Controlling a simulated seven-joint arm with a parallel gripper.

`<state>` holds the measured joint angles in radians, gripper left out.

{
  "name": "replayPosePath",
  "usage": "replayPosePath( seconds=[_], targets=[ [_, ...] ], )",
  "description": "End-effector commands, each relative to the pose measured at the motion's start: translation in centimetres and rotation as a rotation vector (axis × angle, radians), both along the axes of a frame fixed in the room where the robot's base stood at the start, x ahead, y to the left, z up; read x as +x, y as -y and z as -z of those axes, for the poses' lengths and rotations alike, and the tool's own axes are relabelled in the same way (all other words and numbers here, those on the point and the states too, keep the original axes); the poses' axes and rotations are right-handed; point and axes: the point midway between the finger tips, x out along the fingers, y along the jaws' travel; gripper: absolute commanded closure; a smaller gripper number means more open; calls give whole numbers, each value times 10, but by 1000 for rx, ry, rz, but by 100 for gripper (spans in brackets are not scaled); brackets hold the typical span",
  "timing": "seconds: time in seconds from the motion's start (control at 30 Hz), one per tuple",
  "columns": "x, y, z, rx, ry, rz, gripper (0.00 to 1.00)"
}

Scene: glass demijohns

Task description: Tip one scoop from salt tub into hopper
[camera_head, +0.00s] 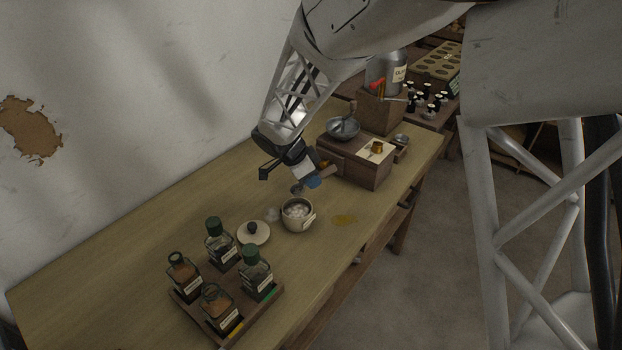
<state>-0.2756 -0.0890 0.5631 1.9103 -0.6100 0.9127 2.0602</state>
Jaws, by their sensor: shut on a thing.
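The salt tub (299,223) is a small cream pot with a label, standing open on the table with white lumps inside. Its pale lid (253,233) with a dark knob lies to its left. My gripper (313,179) is shut on a scoop, just above and behind the tub. The scoop's wooden handle (328,171) sticks out to the right of the jaws, and its small dark bowl (297,189) hangs on the left near the tub's rim. I cannot tell what the bowl holds. A grey metal bowl, seemingly the hopper (343,128), sits on a wooden box (357,171).
A rack (263,309) of several labelled jars stands at the front left.

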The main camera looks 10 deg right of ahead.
Motion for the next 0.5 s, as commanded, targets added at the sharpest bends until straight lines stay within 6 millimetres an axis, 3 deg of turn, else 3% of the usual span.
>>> replayPosePath(
  seconds=[0.27, 0.5],
  targets=[
    [36, 17, -13, 3, 2, 37, 100],
    [95, 52, -38, 10, 1, 102, 100]
  ],
)
